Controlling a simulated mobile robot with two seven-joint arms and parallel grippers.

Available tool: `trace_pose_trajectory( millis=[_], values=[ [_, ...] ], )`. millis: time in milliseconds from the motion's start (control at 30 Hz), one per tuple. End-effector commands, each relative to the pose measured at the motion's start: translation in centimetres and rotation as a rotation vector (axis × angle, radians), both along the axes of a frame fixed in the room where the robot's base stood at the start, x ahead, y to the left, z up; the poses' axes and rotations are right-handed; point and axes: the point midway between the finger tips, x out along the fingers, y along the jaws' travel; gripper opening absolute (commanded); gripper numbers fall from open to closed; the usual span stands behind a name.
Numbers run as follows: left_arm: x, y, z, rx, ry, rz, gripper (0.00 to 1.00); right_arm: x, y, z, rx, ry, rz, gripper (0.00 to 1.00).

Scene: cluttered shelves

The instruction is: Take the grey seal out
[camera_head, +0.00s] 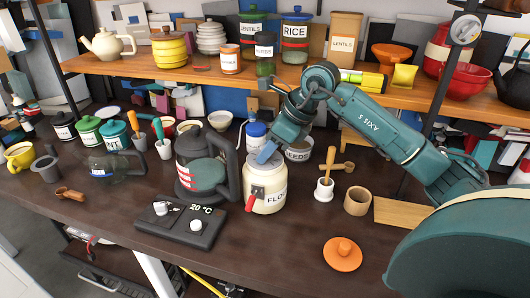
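A cream jar (264,190) labelled "FLO…" stands upright on the dark table, with a red-handled clasp on its side. My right gripper (268,152) reaches down from the upper right to the jar's mouth. Its blue-grey fingertip is at or just inside the rim. Whether the fingers are apart or closed is too small to tell. I cannot make out the grey seal; the gripper partly covers the jar's opening. An orange lid (343,254) with a knob lies on the table to the lower right. My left gripper is not in view.
A mortar with pestle (324,188) and a wooden cup (357,201) stand to the right. A wooden shelf (190,74) runs above. The front table is mostly clear.

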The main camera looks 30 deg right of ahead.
Motion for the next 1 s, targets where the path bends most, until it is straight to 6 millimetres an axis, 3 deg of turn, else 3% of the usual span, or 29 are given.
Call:
trace_pose_trajectory(
  millis=[433, 1000],
  values=[
    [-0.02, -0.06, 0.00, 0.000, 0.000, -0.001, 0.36, -0.03, 0.01, -0.08, 0.000, 0.001, 0.000, 0.01],
    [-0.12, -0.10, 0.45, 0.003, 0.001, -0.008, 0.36, -0.02, -0.01, 0.66, -0.001, 0.001, 0.000, 0.00]
  ],
)
